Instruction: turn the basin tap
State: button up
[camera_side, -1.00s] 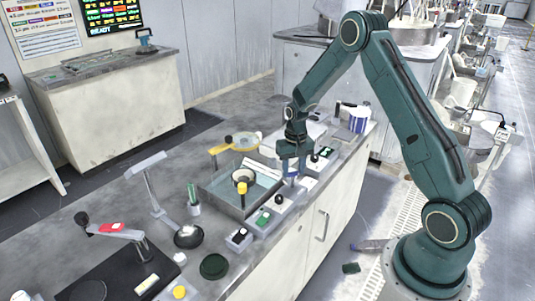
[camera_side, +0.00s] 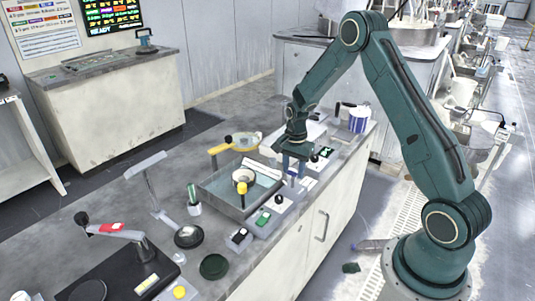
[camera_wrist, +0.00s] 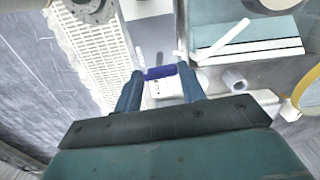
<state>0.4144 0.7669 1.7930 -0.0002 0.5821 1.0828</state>
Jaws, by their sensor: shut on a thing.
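My gripper (camera_side: 293,174) is down at the right rim of the grey basin (camera_side: 214,203), on the bench in the side view. In the wrist view my gripper (camera_wrist: 163,75) has its two blue-grey fingers either side of a short dark blue bar, which I take to be the tap handle (camera_wrist: 160,72). The bar lies across the gap and the fingers are shut on it. A white block with small marks sits just below the bar. In the side view the fingers hide most of the tap.
Small boxes with knobs (camera_side: 239,239) line the bench front. A blue-and-white cup (camera_side: 358,120) stands at the far right end. A dark green disc (camera_side: 214,267) lies nearer.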

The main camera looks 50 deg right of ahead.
aim_at(293, 172)
jog(key=shift+m, duration=0.5)
jog(key=o, duration=1)
notch_tip(293, 172, up, 14)
jog(key=shift+f, duration=0.1)
dwell(0.5)
